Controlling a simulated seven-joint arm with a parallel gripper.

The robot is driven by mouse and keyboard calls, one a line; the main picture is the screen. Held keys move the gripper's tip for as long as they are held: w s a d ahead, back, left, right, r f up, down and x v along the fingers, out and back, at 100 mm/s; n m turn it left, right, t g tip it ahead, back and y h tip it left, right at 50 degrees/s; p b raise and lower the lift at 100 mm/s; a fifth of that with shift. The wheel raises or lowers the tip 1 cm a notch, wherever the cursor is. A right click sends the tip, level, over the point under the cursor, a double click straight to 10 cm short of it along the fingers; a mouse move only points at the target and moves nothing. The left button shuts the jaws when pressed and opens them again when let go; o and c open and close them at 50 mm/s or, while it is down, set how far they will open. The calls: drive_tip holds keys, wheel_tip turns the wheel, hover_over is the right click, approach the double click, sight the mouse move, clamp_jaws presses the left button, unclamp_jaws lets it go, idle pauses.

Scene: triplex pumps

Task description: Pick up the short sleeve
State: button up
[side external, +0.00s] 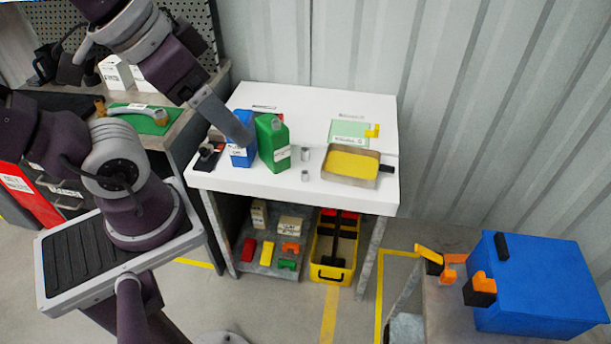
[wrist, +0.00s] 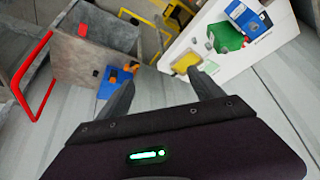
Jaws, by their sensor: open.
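Two small grey sleeves stand apart on the white table (side external: 232,178) in the side view. The taller sleeve (side external: 305,153) is farther back; the short sleeve (side external: 305,175) is nearer the front edge. My gripper (side external: 243,138) is above the left part of the table, in front of the blue bottle in that view, to the left of both sleeves. In the wrist view its two fingers (wrist: 162,88) are spread wide with nothing between them. I cannot make out the sleeves clearly in the wrist view.
A green bottle (side external: 273,145) stands left of the sleeves, beside a blue bottle (side external: 240,157). A tray with a yellow pad (side external: 350,165) lies to their right. A green sheet (side external: 348,131) is behind it. The front edge beside the short sleeve is clear.

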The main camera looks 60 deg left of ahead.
drive_tip(key=shift+c, duration=0.3)
drive_tip(key=c, duration=0.6)
drive_tip(key=n+g, duration=0.6)
drive_tip(key=n, duration=0.9)
hover_over(305, 173)
drive_tip(key=a, duration=0.1)
wheel_tip(305, 173, down, 30)
drive_tip(key=f, duration=0.5)
drive_tip(key=d+f, duration=0.1)
drive_tip(key=f, duration=0.1)
drive_tip(key=shift+f, duration=0.35)
